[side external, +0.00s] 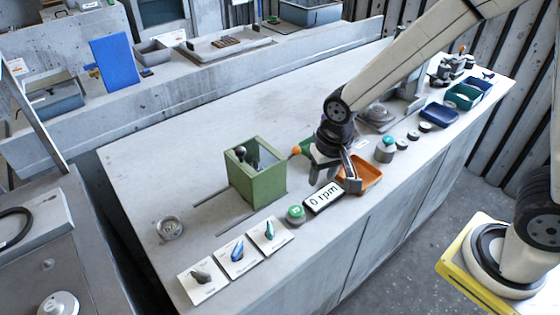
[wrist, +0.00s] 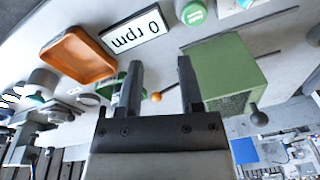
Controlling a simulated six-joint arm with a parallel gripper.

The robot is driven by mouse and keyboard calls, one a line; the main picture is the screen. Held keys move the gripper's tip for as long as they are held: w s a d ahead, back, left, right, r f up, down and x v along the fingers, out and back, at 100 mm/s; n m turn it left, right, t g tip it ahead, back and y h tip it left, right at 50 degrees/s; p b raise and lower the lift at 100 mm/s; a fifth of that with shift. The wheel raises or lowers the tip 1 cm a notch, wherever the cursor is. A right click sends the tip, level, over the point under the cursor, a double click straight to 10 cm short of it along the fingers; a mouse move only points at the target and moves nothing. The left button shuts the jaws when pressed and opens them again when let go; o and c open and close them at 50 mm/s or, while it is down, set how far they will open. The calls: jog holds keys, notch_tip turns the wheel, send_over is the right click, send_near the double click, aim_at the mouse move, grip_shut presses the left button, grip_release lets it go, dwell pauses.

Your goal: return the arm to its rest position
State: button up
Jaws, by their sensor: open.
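My gripper (side external: 335,178) hangs over the middle of the grey workbench (side external: 210,145) in the side external view, between the green box and the orange tray. In the wrist view, my gripper (wrist: 160,85) has its two fingers apart with nothing between them. The green box (side external: 265,187), the blower housing by its look, stands open-topped on the bench to the left of my gripper. It also shows in the wrist view (wrist: 225,70), right of the fingers.
An orange tray (side external: 371,172), a "0 rpm" display (side external: 323,198) and a green button (side external: 295,213) lie near the front edge. Three cards (side external: 237,256) with small parts lie front left. Round parts (side external: 385,150) and blue and green bins (side external: 463,97) line the right. The bench's back left is clear.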

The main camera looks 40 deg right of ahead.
jog(key=s+d+r+n+t, duration=0.1)
jog(key=s+d+n, duration=0.2)
jog(key=s+d, duration=0.3)
jog(key=shift+d+r, duration=0.25)
jog(key=shift+d, duration=1.05)
